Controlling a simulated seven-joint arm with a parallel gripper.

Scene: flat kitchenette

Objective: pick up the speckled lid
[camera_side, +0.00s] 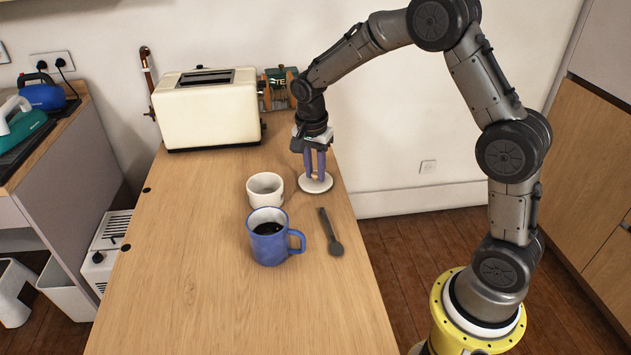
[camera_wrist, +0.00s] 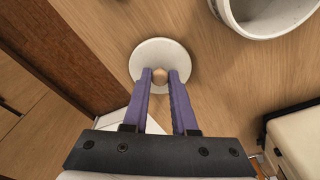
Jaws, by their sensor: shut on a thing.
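The speckled lid (camera_side: 315,187) is a pale round disc near the right edge of the wooden counter. In the wrist view the lid (camera_wrist: 152,52) shows a tan round knob (camera_wrist: 159,76) at its middle. My gripper (camera_side: 315,177) points down over the lid, and its purple fingers are shut on the knob. The fingers also show in the wrist view (camera_wrist: 160,80), one on each side of the knob. I cannot tell whether the lid is touching the counter or slightly above it.
A white cup (camera_side: 265,188) stands just left of the lid. A blue mug (camera_side: 268,243) with dark liquid and a dark spoon (camera_side: 331,233) are nearer the front. The front of the counter (camera_side: 230,310) is clear.

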